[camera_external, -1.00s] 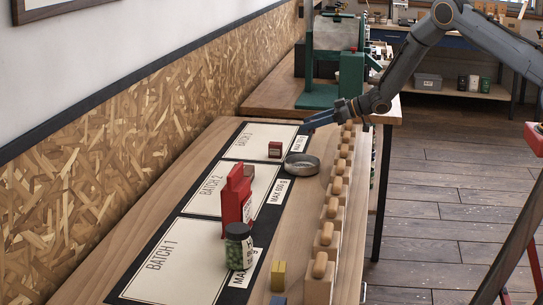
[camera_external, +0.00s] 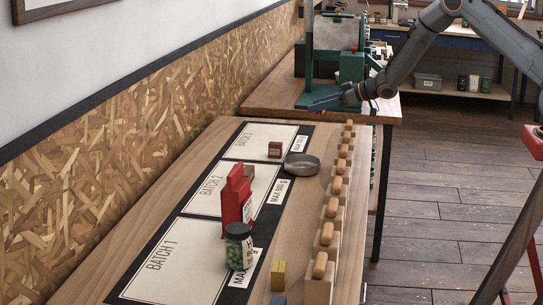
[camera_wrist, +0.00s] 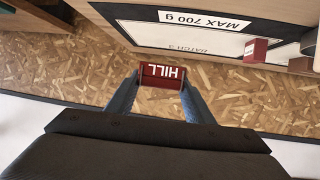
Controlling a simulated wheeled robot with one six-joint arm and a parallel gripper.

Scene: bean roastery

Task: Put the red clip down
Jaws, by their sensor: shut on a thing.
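My gripper (camera_wrist: 162,78) is shut on a dark red block-shaped piece (camera_wrist: 162,72) with white letters HILL, upside down in the wrist view. It is the only red thing in my jaws, so I take it for the red clip. In the external view my gripper (camera_external: 325,102) is above the far end of the long bench, near the green machine; the held piece cannot be made out there. A similar small red block (camera_external: 275,149) stands on the Batch 3 card (camera_external: 245,143); it also shows in the wrist view (camera_wrist: 255,50).
A metal dish (camera_external: 301,165) sits beside the cards. A red package (camera_external: 236,197) and a jar of green beans (camera_external: 238,246) stand nearer. Wooden-handled blocks (camera_external: 323,265) line the right edge. The green machine (camera_external: 350,75) stands behind. The Batch 1 card (camera_external: 175,262) is mostly bare.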

